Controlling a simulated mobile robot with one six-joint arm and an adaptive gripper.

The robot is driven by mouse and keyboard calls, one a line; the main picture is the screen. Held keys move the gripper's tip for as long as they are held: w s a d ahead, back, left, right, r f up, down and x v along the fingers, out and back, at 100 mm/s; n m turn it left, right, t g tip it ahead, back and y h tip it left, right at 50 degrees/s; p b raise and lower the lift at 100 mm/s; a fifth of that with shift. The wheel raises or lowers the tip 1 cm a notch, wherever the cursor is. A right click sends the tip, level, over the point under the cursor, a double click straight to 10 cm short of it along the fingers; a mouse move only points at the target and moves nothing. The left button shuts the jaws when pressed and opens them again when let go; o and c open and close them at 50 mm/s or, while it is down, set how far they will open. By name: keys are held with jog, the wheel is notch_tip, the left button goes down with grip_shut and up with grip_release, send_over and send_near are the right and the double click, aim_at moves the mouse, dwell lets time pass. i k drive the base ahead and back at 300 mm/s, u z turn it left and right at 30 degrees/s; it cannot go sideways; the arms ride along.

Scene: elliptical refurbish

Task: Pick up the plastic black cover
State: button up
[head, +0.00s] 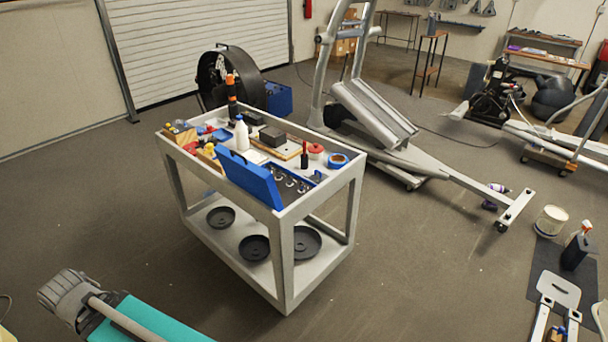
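I cannot tell for certain which dark item is the plastic black cover. An upright black boxy piece (575,251) stands at the right edge of the view, beside a white and red spray bottle (582,230). A smaller black block (272,136) lies on the top of the grey cart (291,213). Several round black discs, one of them here (254,248), lie on the cart's lower shelf. My gripper is not in view.
The cart top holds a blue open case (250,180), a white bottle (241,133) and tools. A grey exercise machine (375,115) stands behind it. A white tub (551,220) stands at right. Grey floor (420,270) is clear between cart and right-hand mat.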

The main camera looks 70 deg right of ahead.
aim_at(318, 177)
jog(key=z, duration=0.05)
jog(key=i, duration=1.5)
jog(key=z, duration=3.45)
